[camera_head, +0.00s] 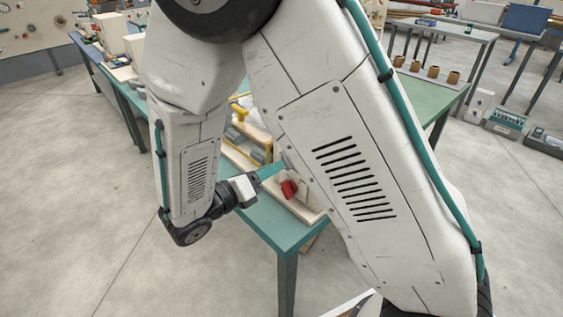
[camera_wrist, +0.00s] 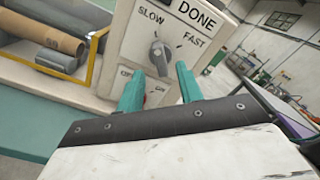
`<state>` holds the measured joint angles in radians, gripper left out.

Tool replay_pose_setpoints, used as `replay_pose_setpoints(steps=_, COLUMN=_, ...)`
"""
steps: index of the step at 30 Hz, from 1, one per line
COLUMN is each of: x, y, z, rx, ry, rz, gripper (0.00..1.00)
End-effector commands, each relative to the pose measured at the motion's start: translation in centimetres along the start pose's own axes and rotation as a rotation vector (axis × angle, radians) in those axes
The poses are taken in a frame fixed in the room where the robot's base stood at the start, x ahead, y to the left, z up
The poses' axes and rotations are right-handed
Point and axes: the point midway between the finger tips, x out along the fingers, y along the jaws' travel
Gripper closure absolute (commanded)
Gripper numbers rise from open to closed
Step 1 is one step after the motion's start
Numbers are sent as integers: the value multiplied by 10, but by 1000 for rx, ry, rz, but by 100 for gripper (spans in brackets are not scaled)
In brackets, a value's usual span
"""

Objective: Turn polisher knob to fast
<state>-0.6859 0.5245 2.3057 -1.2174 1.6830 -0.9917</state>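In the wrist view, a grey pointer knob (camera_wrist: 159,54) sits on a pale panel (camera_wrist: 125,45) marked SLOW at upper left and FAST at right. Its narrow end points roughly upward, between the two words. My gripper (camera_wrist: 158,76) is open, its two teal fingers pointing at the panel. In the picture, the fingertips lie on either side of the knob's lower part; I cannot tell whether they touch it. In the head view, my gripper (camera_head: 270,171) reaches over the green table, and my arm hides the knob.
A DONE label (camera_wrist: 197,14) sits above the knob; smaller labels below are partly covered. Left of the panel are cardboard and grey tubes (camera_wrist: 45,35) and a yellow frame (camera_wrist: 92,62). The head view shows a red part (camera_head: 289,189) near my gripper and the green table (camera_head: 284,232).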

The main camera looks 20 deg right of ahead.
Motion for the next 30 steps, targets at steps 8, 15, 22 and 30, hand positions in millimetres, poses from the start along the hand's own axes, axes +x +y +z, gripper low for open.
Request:
replay_pose_setpoints(steps=8, x=38, y=0, z=0, rx=1, ry=2, rz=-2, gripper=64)
replay_pose_setpoints(steps=15, x=44, y=0, z=0, rx=2, ry=1, rz=0, gripper=64)
replay_pose_setpoints(steps=22, x=44, y=0, z=0, rx=2, ry=2, rz=0, gripper=94)
replay_pose_setpoints(steps=30, x=44, y=0, z=0, rx=8, ry=2, rz=0, gripper=100)
